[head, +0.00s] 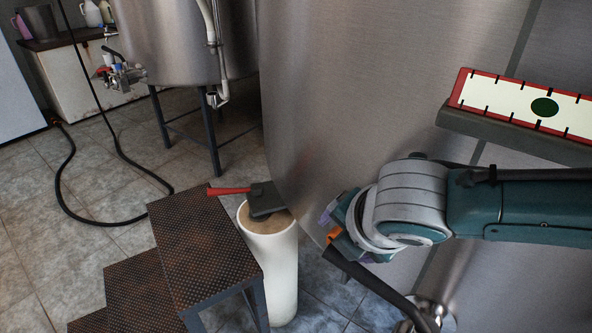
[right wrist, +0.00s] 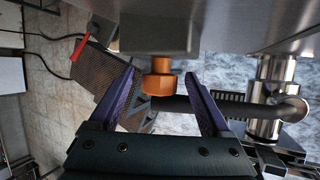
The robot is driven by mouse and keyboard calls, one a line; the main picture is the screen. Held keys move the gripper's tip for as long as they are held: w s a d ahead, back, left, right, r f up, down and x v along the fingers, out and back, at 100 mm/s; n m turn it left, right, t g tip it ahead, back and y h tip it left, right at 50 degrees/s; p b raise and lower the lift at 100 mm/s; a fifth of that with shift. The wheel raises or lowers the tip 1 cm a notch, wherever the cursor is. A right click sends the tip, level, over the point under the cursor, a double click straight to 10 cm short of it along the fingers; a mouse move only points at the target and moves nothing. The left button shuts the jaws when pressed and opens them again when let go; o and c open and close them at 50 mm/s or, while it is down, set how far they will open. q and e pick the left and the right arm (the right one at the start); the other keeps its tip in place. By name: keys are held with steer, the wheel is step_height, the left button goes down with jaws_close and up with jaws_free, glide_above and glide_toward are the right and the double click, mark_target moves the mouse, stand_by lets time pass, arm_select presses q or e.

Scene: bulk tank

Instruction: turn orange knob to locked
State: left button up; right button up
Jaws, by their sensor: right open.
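The orange knob (right wrist: 158,84) sits at the middle of the right wrist view, on the underside edge of a grey block (right wrist: 160,34) as pictured. My right gripper (right wrist: 160,72) is open. Its two purple fingers stand on either side of the knob, with a visible gap on each side. In the head view a small bit of the orange knob (head: 333,235) shows beside my right gripper (head: 337,238), and the arm hides the rest. I cannot read any locked mark. My left gripper is not in view.
The large steel tank (head: 390,80) stands behind my right arm. A dark pipe (head: 375,285) runs just below the gripper. A box with a red lever (head: 230,191) tops a white post (head: 272,262) beside metal steps (head: 195,240). A red-framed gauge (head: 520,105) is at right.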

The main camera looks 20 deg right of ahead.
steer(key=p+v, duration=0.4)
steer(key=v, duration=0.5)
steer(key=shift+s+a+r, duration=0.1)
steer(key=shift+s+r, duration=0.15)
steer(key=shift+r, duration=0.15)
